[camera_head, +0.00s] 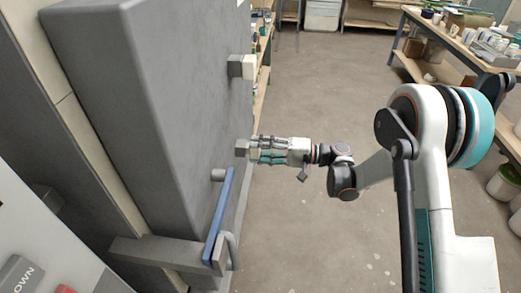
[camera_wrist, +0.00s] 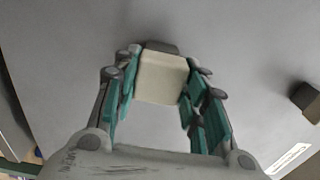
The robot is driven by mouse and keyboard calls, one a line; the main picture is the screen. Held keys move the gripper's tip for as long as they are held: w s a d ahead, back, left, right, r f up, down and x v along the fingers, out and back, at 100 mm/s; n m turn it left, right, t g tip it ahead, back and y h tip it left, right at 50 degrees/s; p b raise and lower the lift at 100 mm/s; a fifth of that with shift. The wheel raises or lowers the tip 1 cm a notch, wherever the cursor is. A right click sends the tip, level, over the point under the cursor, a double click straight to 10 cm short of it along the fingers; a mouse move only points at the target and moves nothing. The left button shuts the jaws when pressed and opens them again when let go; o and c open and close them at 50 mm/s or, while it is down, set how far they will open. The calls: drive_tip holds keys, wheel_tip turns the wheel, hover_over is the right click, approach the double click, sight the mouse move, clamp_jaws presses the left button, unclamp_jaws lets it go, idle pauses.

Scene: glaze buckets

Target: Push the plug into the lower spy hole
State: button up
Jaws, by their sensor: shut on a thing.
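The grey kiln (camera_head: 165,90) has two grey blocks standing out from its face. My gripper (camera_head: 268,150) is at the lower block (camera_head: 241,148) and is shut on a cream plug, with teal-padded fingers on either side. The plug (camera_wrist: 162,78) fills the gap between the fingertips in the wrist view. The lower block's dark edge (camera_wrist: 160,47) shows just behind the plug, which looks lined up with it. The plug hides the hole, so I cannot tell whether it is seated or only touching. The upper block (camera_head: 235,66) has a cream plug (camera_head: 250,67) at its outer end.
A blue bar handle (camera_head: 219,215) stands out from the kiln below my gripper. A grey bracket (camera_head: 160,252) runs along the kiln's lower edge. A dark brown block (camera_wrist: 305,100) shows at the wrist view's right. The floor (camera_head: 310,220) right of the kiln is clear.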

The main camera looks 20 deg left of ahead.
drive_tip(key=shift+s+a, duration=0.1)
drive_tip(key=shift+a, duration=0.3)
drive_tip(key=o, duration=1.2)
drive_tip(key=shift+o, duration=1.1)
drive_tip(key=shift+d, duration=0.1)
drive_tip(key=v, duration=0.7)
drive_tip(key=shift+d, duration=0.4)
